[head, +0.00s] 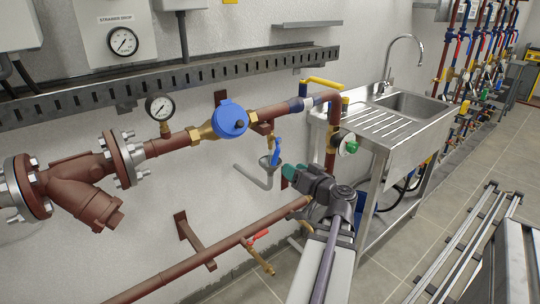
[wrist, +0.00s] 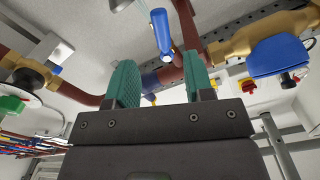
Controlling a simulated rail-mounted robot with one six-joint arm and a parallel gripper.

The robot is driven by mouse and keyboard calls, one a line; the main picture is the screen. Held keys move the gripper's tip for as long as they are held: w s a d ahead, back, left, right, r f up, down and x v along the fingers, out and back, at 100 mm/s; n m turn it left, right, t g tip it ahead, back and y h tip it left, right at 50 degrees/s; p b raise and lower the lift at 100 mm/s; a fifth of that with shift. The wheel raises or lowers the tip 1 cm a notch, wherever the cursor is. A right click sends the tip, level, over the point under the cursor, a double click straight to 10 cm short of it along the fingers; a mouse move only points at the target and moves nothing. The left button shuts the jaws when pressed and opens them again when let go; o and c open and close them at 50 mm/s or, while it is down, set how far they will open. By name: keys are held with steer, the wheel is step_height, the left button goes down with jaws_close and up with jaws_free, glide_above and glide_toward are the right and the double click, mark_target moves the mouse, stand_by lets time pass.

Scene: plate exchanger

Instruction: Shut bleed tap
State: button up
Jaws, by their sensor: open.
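A small tap with a blue lever (head: 276,152) hangs below the brown pipe, over a grey funnel (head: 268,163) with a bent drain pipe; it looks like the bleed tap. Its lever points roughly along the tap's body, up and down. In the wrist view the blue lever (wrist: 162,32) shows beyond and between my fingertips, with a metal stem at its end. My gripper (head: 294,170) is just right of and below the tap, apart from it. In the wrist view its green fingers (wrist: 160,80) are spread, with nothing held between them.
A brass valve with a blue cap (head: 230,119) sits on the pipe left of the tap. A red-lever tap (head: 258,235) is on the lower pipe. A green-handled valve (head: 346,145) and a steel sink (head: 410,105) stand right. The floor at right holds metal rails.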

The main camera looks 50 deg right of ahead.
mark_target(277, 159)
steer(key=x, duration=1.1)
steer(key=shift+a, duration=0.1)
jaws_close()
